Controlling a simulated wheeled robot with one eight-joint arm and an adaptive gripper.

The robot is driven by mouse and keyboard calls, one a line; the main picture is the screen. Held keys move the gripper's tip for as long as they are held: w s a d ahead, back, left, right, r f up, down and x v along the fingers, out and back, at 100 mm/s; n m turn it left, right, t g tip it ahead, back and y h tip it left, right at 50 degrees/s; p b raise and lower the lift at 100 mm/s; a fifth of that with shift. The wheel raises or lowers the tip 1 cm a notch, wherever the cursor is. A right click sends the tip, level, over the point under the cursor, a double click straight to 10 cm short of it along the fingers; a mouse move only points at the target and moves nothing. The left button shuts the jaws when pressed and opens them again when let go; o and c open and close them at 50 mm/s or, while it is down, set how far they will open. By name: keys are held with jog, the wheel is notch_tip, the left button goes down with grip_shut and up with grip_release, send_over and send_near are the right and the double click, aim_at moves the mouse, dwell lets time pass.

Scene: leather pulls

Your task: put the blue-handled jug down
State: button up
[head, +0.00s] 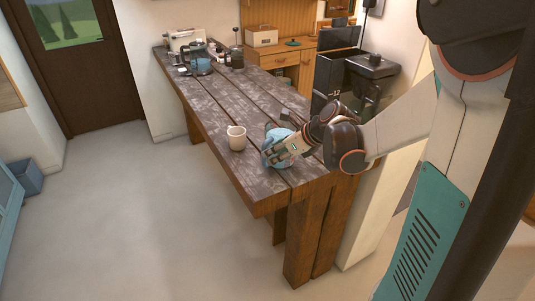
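A light blue jug-like object (278,136) is at the near end of the wooden table, partly hidden behind my gripper. I take it for the blue-handled jug; its handle cannot be made out. My gripper (273,155) reaches in from the right, with its fingers against the object's near side, and looks shut on it. Whether the base touches the tabletop is hard to tell. The wooden table (222,115) has dark, worn planks.
A cream cup (236,138) stands just left of the gripper. At the table's far end are a glass carafe with blue parts (201,62), a pale machine (187,40) and small dark containers (237,58). The tabletop between is mostly clear.

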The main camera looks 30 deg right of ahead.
jog(key=shift+p+v, duration=0.4)
jog(key=shift+v, duration=1.95)
